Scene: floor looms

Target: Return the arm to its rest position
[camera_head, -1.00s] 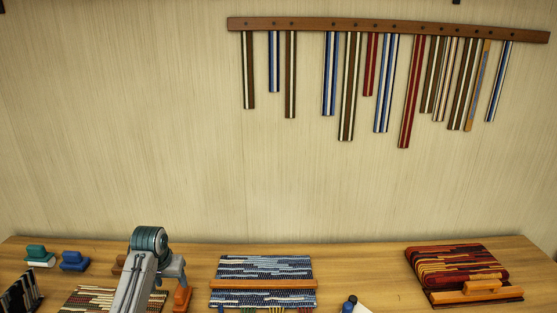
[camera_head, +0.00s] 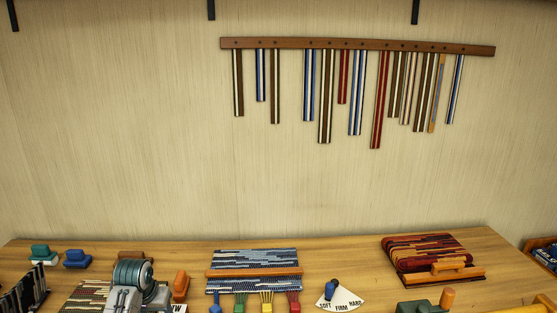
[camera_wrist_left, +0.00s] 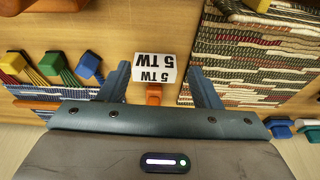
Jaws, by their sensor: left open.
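My left arm (camera_head: 130,285) rises at the lower left of the head view, in front of a striped cream, red and green weave (camera_head: 85,295). Its gripper tips are hidden there. In the left wrist view my left gripper (camera_wrist_left: 160,82) is open. Its two fingers stand apart with nothing held between them. The striped weave also shows on the right of the wrist view (camera_wrist_left: 250,60). My right gripper is not in view.
A blue weave (camera_head: 255,258) with coloured tassels lies mid-table. A red weave (camera_head: 425,250) lies at right. Between them is a dial card (camera_head: 340,300). Teal (camera_head: 42,254) and blue (camera_head: 77,259) blocks stand at back left. Straps hang from a wall rail (camera_head: 350,44).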

